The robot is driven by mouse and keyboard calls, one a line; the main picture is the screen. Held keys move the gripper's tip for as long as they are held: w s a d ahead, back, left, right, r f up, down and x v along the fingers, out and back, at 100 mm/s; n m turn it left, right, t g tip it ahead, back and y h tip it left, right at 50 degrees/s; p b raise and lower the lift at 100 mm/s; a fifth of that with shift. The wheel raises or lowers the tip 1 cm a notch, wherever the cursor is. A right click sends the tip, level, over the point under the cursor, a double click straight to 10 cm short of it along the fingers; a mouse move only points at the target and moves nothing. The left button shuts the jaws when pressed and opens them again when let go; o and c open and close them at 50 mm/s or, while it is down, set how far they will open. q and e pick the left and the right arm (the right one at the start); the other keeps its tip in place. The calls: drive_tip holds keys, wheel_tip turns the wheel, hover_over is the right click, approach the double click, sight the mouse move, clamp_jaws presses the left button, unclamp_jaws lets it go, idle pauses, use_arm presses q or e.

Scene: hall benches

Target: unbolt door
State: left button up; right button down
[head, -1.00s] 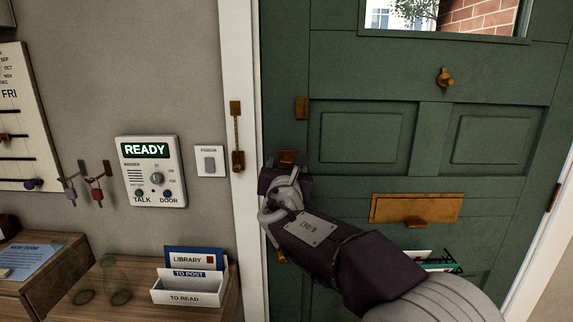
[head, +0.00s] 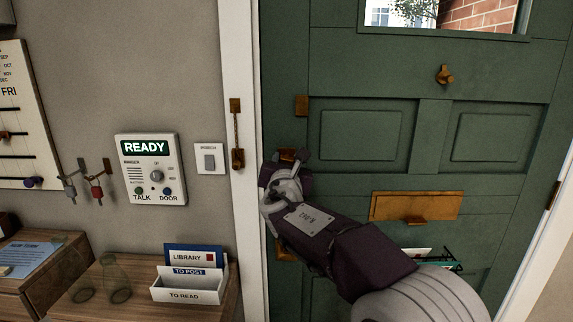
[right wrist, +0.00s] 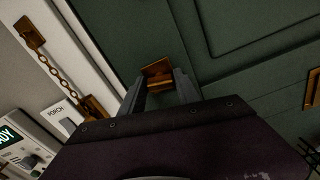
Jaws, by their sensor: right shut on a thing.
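The green door (head: 360,80) fills the right half of the head view and looks closed. A brass bolt (right wrist: 157,70) on its left edge shows between the fingertips in the right wrist view. In the head view my gripper mostly hides it, with a brass piece (head: 287,154) showing just above. My right gripper (head: 284,166) is shut on the bolt; its fingertips also show in the right wrist view (right wrist: 160,86). Whether the bolt is drawn is hidden. My left gripper is out of view.
A brass door chain (head: 237,130) hangs on the white frame left of the door. A READY intercom panel (head: 150,185) and a PORCH switch (head: 210,172) are on the wall. A letter rack (head: 187,290) and glasses stand on a wooden bench. A brass letter plate (head: 415,207) is on the door.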

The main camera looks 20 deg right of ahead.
drive_tip(key=shift+f+m+b, duration=0.2)
drive_tip(key=shift+m+b, duration=5.15)
drive_tip(key=shift+m, duration=2.55)
drive_tip(key=c, duration=0.9)
unclamp_jaws()
